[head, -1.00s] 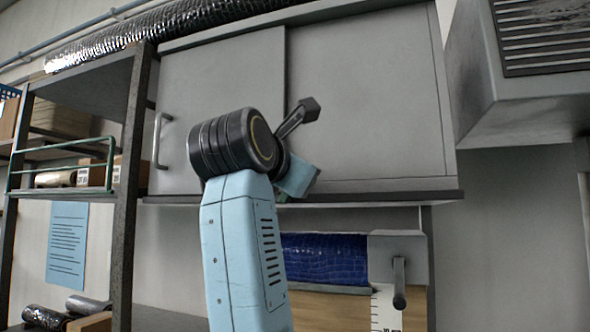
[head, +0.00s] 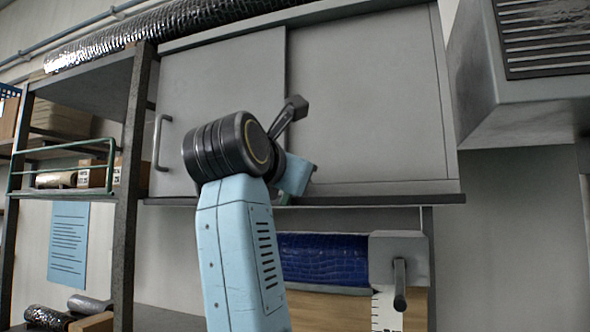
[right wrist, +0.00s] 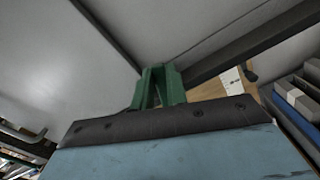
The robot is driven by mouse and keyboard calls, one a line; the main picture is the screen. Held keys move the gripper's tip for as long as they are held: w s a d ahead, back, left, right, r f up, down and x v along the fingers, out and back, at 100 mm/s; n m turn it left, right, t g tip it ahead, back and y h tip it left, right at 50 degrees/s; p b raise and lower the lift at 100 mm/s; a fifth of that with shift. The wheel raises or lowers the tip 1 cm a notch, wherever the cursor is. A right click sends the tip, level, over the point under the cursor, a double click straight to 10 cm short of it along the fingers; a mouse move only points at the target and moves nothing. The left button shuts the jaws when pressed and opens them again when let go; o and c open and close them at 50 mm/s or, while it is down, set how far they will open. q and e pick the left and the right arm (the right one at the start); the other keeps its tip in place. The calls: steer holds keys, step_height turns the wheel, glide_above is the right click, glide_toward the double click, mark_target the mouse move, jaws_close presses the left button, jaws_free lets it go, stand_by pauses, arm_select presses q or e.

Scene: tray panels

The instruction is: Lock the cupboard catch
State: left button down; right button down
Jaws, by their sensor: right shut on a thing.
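The grey cupboard (head: 365,100) hangs on the wall and has two overlapping sliding doors. The left door (head: 215,80) carries a bar handle (head: 160,141) at its left side. My right arm rises in front of the cupboard, its wrist close to the bottom edge. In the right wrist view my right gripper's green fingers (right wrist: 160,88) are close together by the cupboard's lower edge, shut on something. The catch cannot be made out clearly between them. My left gripper is in neither view.
A dark shelf rack (head: 128,200) with boxes stands at the left. A grey vented hood (head: 525,110) juts out at the upper right. Below the cupboard are a blue roll (head: 322,258) and a grey bracket with a lever (head: 400,285). Bare wall lies at the lower right.

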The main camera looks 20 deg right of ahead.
steer(key=shift+w+a+r+n+p, duration=0.1)
steer(key=shift+w+a+n+p, duration=0.15)
steer(key=shift+n+p, duration=0.35)
steer(key=shift+w+a+r+n+p, duration=0.15)
steer(key=shift+a+n+p, duration=0.1)
steer(key=shift+n, duration=0.7)
steer(key=shift+w+a+n+p, duration=0.25)
steer(key=shift+n+p, duration=0.2)
steer(key=shift+n, duration=0.3)
steer(key=c, duration=1.4)
jaws_free()
steer(key=shift+s, duration=0.1)
steer(key=b+v, duration=0.2)
steer(key=v, duration=1.1)
steer(key=shift+a+b, duration=0.2)
steer(key=shift+b, duration=0.15)
